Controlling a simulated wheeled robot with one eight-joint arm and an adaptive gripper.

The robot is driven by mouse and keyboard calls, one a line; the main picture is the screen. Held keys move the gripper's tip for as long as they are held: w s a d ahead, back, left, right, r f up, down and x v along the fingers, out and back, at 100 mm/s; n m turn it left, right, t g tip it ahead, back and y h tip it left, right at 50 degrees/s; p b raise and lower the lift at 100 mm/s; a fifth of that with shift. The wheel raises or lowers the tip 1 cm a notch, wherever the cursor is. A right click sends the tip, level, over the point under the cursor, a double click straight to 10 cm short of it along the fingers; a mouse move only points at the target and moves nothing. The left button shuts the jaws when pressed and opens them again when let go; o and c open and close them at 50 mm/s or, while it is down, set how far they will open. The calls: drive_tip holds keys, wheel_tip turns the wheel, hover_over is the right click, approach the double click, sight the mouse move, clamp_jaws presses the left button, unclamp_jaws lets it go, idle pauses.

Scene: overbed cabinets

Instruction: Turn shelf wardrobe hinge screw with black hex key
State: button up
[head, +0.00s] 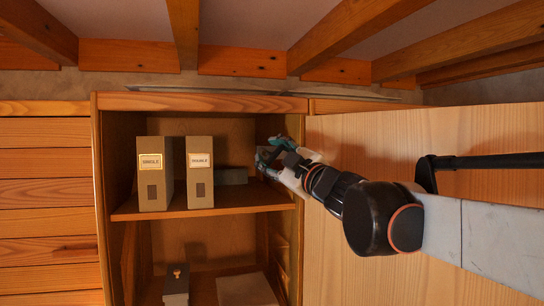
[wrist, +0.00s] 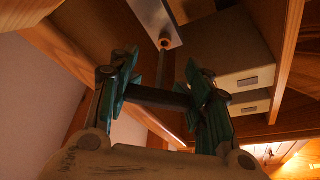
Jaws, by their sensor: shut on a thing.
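My gripper (head: 270,160) is inside the open wardrobe, above the shelf and close to its right side wall. In the wrist view, its teal fingers (wrist: 162,98) are shut on a dark bar, which looks like the black hex key (wrist: 160,99). The bar spans straight across between the fingers. Beyond it, a pale metal hinge plate (wrist: 153,20) carries a round brownish screw head (wrist: 165,43). The bar appears apart from the screw, but I cannot tell the depth. In the head view, the key and screw are too small or hidden to make out.
The shelf (head: 235,198) holds boxes marked SINGLE (head: 153,187) and DOUBLE (head: 199,186), left of my gripper. A wooden door panel (head: 380,135) with a black handle (head: 490,161) is at right. Beams (head: 345,30) run overhead.

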drive_tip(key=shift+w+a, duration=0.3)
drive_tip(key=shift+w, duration=0.65)
idle(0.3)
drive_tip(key=m+t+h, duration=0.1)
drive_tip(key=m, duration=0.1)
drive_tip(key=m+t+h, duration=0.1)
drive_tip(key=m, duration=0.5)
drive_tip(key=shift+t+h, duration=0.4)
drive_tip(key=shift+m+t+h, duration=0.4)
drive_tip(key=shift+m+h, duration=0.7)
drive_tip(key=shift+m, duration=1.3)
drive_tip(key=shift+m+t+h, duration=0.4)
drive_tip(key=shift+m+h, duration=0.7)
drive_tip(key=shift+m, duration=1.3)
drive_tip(key=shift+n+y, duration=0.4)
drive_tip(key=shift+n, duration=0.6)
drive_tip(key=shift+s, duration=0.15)
drive_tip(key=shift+s+d, duration=0.3)
drive_tip(key=shift+s, duration=0.5)
